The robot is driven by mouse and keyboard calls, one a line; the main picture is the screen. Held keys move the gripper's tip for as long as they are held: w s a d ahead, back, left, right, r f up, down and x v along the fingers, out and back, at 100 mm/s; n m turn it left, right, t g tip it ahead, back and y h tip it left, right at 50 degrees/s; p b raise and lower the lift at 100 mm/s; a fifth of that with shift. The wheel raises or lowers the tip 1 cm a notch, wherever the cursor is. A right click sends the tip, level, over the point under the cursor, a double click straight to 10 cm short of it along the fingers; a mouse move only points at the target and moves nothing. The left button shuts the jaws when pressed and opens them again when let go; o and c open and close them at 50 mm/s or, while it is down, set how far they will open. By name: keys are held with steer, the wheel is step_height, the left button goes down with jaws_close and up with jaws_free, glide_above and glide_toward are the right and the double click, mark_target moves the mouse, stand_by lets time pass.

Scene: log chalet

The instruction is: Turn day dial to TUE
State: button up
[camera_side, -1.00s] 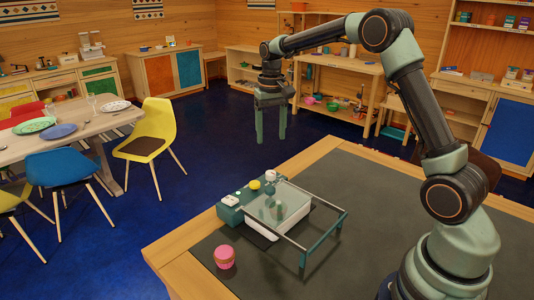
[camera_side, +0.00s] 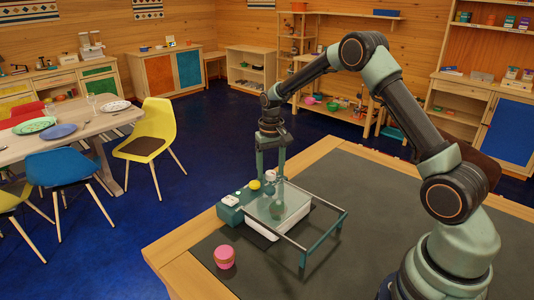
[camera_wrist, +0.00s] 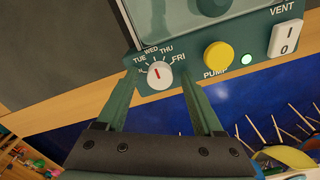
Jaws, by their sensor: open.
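The day dial (camera_wrist: 160,76) is a white round knob with a red mark on a green panel (camera_wrist: 148,85). Labels TUE, WED, THU and FRI arc over it; a label further left is mostly hidden by a finger. The red mark points roughly up, between WED and THU; I cannot tell which is closer. My gripper (camera_wrist: 159,80) is open, one finger on each side of the dial, with gaps visible. In the side view my gripper (camera_side: 270,177) points down over the device (camera_side: 229,213). Whether the fingertips touch the panel is unclear.
A yellow PUMP button (camera_wrist: 217,56), a lit green lamp (camera_wrist: 246,59) and a white VENT switch (camera_wrist: 285,38) sit right of the dial. A clear-lidded chamber with a bar handle (camera_side: 322,240) adjoins the panel. A pink round container (camera_side: 225,257) stands nearby.

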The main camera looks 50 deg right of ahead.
jaws_close()
steer(key=shift+n, duration=0.3)
steer(key=shift+r+n, duration=0.1)
steer(key=shift+n, duration=2.9)
jaws_free()
